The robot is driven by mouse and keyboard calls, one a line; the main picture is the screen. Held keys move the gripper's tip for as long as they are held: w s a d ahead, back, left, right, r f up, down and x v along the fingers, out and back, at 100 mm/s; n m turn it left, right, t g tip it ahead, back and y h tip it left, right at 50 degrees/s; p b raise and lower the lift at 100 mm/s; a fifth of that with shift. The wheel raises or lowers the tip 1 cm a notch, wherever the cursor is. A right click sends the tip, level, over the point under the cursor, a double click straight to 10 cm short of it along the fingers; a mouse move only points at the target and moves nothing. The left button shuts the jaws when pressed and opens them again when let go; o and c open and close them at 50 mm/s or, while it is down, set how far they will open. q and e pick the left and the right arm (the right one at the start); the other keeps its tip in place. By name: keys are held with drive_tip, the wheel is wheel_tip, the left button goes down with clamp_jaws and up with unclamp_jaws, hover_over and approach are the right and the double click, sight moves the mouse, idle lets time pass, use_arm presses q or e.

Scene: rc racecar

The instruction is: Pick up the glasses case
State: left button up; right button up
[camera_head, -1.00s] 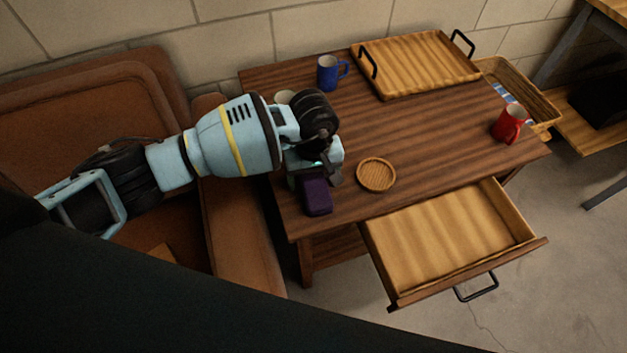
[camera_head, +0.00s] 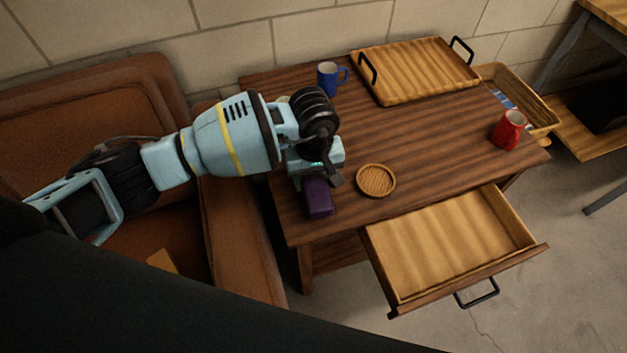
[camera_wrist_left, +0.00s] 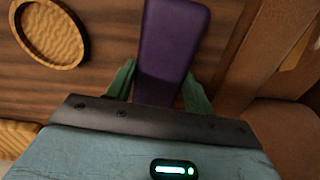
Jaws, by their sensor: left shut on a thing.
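The purple glasses case (camera_head: 318,199) is near the left front edge of the wooden table (camera_head: 420,140). My left gripper (camera_head: 315,180) is over the table with its fingers at the case. In the left wrist view the case (camera_wrist_left: 172,45) sits between the two green fingertips of the gripper (camera_wrist_left: 160,85), which is shut on its near end. I cannot tell whether the case is clear of the tabletop. My right gripper is not in view.
A round wooden coaster (camera_head: 376,181) lies just right of the case. An open, empty drawer (camera_head: 450,245) juts from the table front. A blue mug (camera_head: 328,78), a wooden tray (camera_head: 415,72) and a red mug (camera_head: 508,130) stand farther off. A brown couch (camera_head: 240,240) is at left.

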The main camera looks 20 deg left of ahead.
use_arm(q)
drive_tip(key=shift+w+r, duration=0.1)
drive_tip(key=shift+r, duration=0.8)
drive_tip(key=s+d+r+b, duration=0.1)
drive_tip(key=s+d, duration=0.7)
drive_tip(key=d, duration=0.6)
drive_tip(key=shift+r, duration=0.2)
